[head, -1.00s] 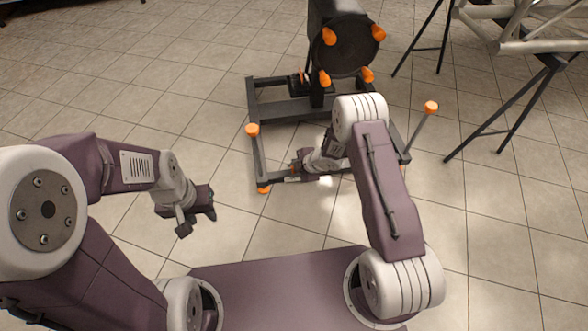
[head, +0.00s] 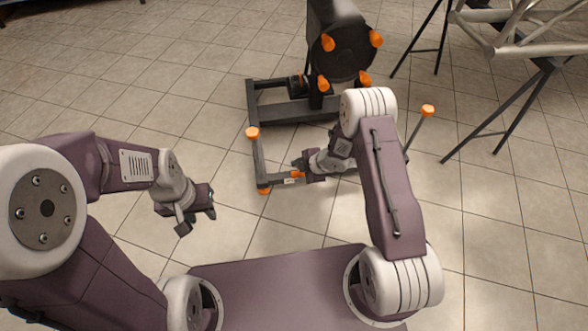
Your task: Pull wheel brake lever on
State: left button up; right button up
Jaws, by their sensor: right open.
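A dark wheeled stand (head: 258,158) sits on the tiled floor, its frame low to the ground. A small orange lever-like part (head: 297,174) shows on the front bar of the frame, near its left front corner. My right gripper (head: 299,167) is open, low over that bar, right beside the orange part. The fingers and wrist cover part of the bar, and I cannot tell whether they touch the part. My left gripper (head: 208,206) hangs over bare floor to the left, apart from the stand; its jaws are not clear.
A dark round head with orange knobs (head: 345,58) tops the stand. Orange-topped parts rise at the left (head: 252,133) and right (head: 428,110) of the frame. A metal truss (head: 520,38) on black trestle legs (head: 515,105) stands at the right. Floor at the left is clear.

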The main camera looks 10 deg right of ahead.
pick_arm(q)
notch_tip(320, 180, up, 3)
jog(key=shift+p, duration=0.9)
pick_arm(e)
jog(key=v, duration=0.5)
jog(key=shift+a, duration=0.1)
